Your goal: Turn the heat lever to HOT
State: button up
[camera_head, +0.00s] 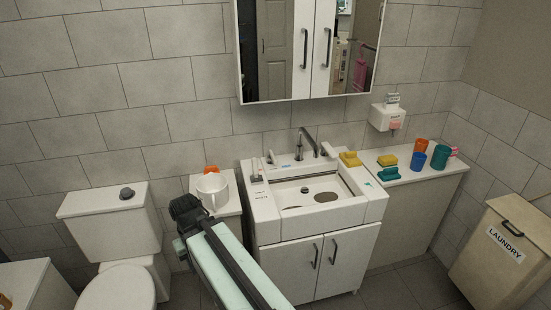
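The sink (375,204) has a dark tall tap (307,143) at its back. A small upright lever-like piece (270,157) stands left of the tap, and a pale slanted piece (328,150) sits to its right. I cannot tell which is the heat lever, and no HOT marking is readable. My arm reaches up from the bottom centre. My dark gripper (184,207) is left of the sink, in front of the side stand and apart from the tap. Its fingers are too small and dark to tell whether they are open.
A white mug (213,188) stands on the side stand, close to my gripper. A toilet (112,222) is at left. Sponges (388,160) and cups (440,156) stand on the right counter (424,174). A mirror cabinet (310,50) hangs above. A laundry bin (500,255) is at right.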

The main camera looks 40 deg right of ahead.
aim_at(274, 161)
jog(key=u, duration=0.05)
jog(key=i, duration=0.9)
jog(key=z, duration=0.05)
